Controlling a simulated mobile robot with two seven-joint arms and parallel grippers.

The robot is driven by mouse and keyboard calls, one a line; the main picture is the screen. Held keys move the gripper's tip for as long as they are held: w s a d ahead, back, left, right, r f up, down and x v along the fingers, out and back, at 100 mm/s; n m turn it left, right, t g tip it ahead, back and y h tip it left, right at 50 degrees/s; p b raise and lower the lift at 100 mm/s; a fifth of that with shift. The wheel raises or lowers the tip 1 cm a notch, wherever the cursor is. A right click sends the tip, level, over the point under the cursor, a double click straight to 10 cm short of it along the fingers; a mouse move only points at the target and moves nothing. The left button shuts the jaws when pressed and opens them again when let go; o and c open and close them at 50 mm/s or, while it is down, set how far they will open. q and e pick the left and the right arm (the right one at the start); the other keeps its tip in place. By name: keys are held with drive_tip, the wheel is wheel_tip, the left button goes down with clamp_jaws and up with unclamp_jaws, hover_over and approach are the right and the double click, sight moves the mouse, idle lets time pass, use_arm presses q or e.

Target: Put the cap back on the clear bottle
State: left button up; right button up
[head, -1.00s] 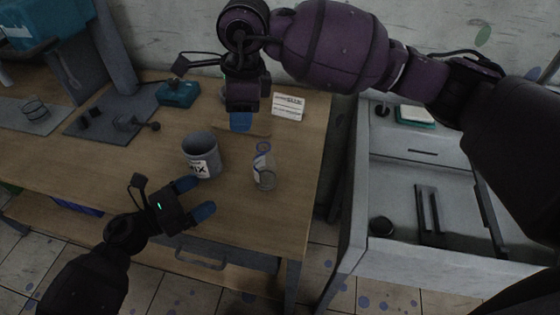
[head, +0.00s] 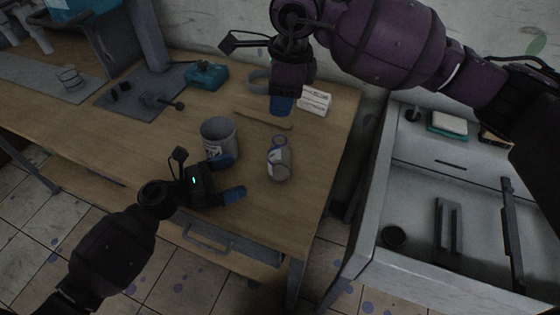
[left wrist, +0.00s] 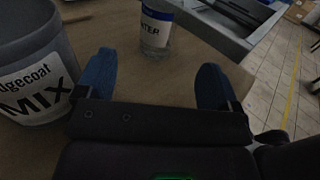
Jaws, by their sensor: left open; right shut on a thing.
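The clear bottle (head: 279,163) stands upright on the wooden table, with a blue ring around its open-looking top. In the left wrist view the lower part of the bottle (left wrist: 155,28) shows a label ending in "TER"; its top is out of frame. My left gripper (head: 229,177) is open and empty, low over the table to the left of the bottle, its two blue fingers pointing toward it without touching. My right gripper (head: 281,106) is shut, fingers down, above the table behind the bottle. Its fingers hide the cap they hold.
A grey mix bucket (head: 219,138) stands just left of the bottle, close to my left gripper's far finger; the bucket (left wrist: 36,70) also fills the wrist view's left side. A white card (head: 314,101) lies behind. A grey sink unit (head: 400,255) stands right, past a gap.

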sight(269, 164)
use_arm(q)
drive_tip(key=x, duration=1.2)
drive_tip(key=shift+a, duration=0.1)
drive_tip(key=c, duration=1.4)
use_arm(e)
drive_tip(key=shift+f, duration=2.55)
drive_tip(key=shift+f, duration=0.85)
drive_tip(key=shift+f, duration=0.55)
